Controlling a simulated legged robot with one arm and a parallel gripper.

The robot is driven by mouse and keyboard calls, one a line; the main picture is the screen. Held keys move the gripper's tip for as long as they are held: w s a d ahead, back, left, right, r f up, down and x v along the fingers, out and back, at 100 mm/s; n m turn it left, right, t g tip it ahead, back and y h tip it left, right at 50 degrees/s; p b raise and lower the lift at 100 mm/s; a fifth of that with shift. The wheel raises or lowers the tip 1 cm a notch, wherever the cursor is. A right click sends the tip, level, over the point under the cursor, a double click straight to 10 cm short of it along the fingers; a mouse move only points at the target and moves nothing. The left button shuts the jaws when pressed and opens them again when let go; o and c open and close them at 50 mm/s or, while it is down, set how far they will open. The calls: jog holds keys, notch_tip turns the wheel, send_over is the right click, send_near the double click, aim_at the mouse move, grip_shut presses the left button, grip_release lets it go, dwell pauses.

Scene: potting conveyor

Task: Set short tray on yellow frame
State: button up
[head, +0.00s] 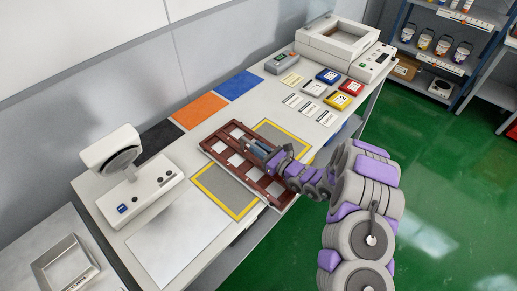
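A brown-red tray (216,148) with several square openings lies on the light worktop, running from back left to front right. One yellow frame (238,215) with a grey middle lies on its near left side. A second yellow frame (296,136) lies on its far right side and is partly covered from view by the tray and my arm.
Black, orange (199,109) and blue mats lie along the wall. A white lamp-like device (135,185) stands left. Small coloured boxes (340,99), cards and a large white machine (340,42) occupy the right end. A metal tray (67,264) sits at lower left.

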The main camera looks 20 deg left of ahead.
jog(key=o, duration=0.4)
jog(key=shift+a, duration=0.25)
jog(key=shift+o, duration=0.2)
jog(key=shift+d, duration=0.15)
jog(key=p, duration=0.2)
send_over(282, 178)
jog(key=shift+d, duration=0.1)
